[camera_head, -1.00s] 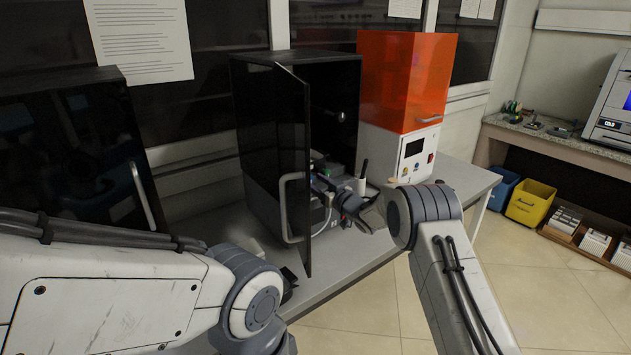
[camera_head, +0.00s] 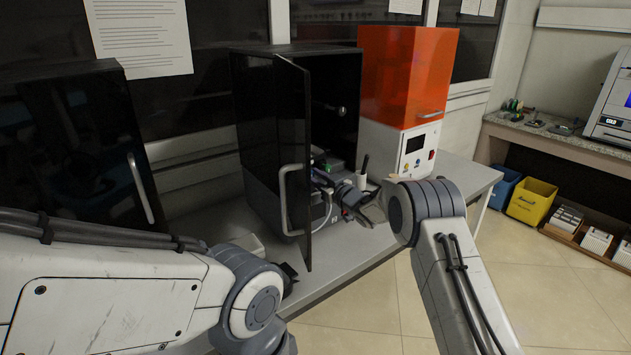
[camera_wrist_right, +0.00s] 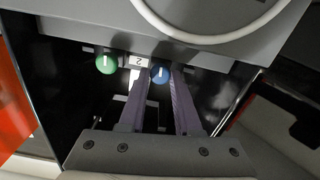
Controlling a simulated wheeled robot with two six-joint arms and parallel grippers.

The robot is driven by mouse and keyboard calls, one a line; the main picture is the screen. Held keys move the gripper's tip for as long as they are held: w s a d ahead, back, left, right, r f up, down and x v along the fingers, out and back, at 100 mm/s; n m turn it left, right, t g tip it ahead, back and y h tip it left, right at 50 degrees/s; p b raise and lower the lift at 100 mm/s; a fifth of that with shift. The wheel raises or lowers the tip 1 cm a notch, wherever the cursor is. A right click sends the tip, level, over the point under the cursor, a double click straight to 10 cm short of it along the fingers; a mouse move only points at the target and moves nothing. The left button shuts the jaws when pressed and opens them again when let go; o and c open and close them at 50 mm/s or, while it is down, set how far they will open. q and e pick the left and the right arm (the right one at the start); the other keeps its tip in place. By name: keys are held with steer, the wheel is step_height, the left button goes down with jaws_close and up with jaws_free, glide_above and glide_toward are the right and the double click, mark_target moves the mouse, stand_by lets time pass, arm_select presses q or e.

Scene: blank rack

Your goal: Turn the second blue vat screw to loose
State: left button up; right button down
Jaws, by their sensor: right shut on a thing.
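A blue screw (camera_wrist_right: 160,74) with a pale line on its face shows in the right wrist view, beside a small label marked 2 (camera_wrist_right: 138,62). The line stands close to upright, tilted slightly. My right gripper (camera_wrist_right: 157,84) has its two purple fingers on either side of this screw and is shut on it. In the head view my right gripper (camera_head: 326,177) is inside the open black cabinet (camera_head: 345,85), partly hidden. My left gripper (camera_head: 290,277) is low in front of the bench, mostly hidden by its own arm; its fingers are unclear.
A green knob (camera_wrist_right: 107,64) sits left of the label. The cabinet's dark door (camera_head: 265,150) stands open between my arms. An orange-topped machine (camera_head: 405,80) stands to its right. Another black cabinet (camera_head: 70,150) is at the left. The bench front (camera_head: 345,245) is clear.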

steer(key=n+b, duration=1.3)
steer(key=b, duration=0.1)
steer(key=shift+f, duration=0.3)
steer(key=n+b, duration=0.2)
steer(key=n, duration=0.1)
steer(key=n+b, duration=0.3)
steer(key=shift+n, duration=0.4)
steer(key=n+b, duration=0.3)
steer(key=n, duration=0.1)
steer(key=shift+n, duration=0.3)
steer(key=n+b, duration=0.3)
steer(key=n, duration=0.1)
steer(key=shift+d, duration=0.1)
steer(key=n+b, duration=0.2)
steer(key=n, duration=0.2)
steer(key=shift+n, duration=0.3)
steer(key=shift+w+n, duration=0.1)
steer(key=shift+n, duration=0.2)
